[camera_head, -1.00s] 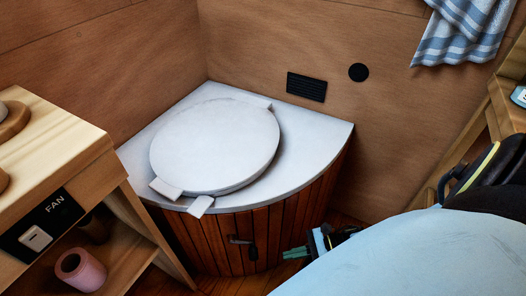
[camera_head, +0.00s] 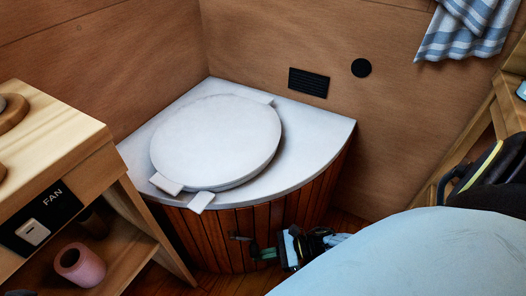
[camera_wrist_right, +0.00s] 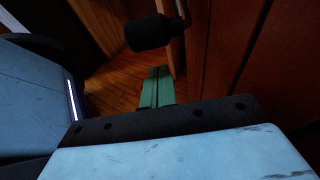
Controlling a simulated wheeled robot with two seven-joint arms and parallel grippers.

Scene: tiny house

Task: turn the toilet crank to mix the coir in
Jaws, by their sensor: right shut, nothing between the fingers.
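The toilet (camera_head: 215,145) is a corner box of upright wooden slats with a grey top and a closed round lid. Its small dark crank (camera_head: 241,238) sticks out low on the slatted front. The crank's black grip (camera_wrist_right: 152,32) shows large in the right wrist view. My right gripper (camera_head: 264,254) is shut and empty, its green fingertips at the crank's grip in the head view. In the right wrist view the fingertips (camera_wrist_right: 158,86) lie just below the grip; whether they touch it I cannot tell. My left gripper is not in view.
A wooden shelf unit (camera_head: 60,135) with a FAN switch (camera_head: 33,231) stands left of the toilet, a pink roll (camera_head: 80,264) on its lower shelf. A checked towel (camera_head: 465,30) hangs at upper right. A wooden frame (camera_head: 478,150) stands at right. Little floor shows.

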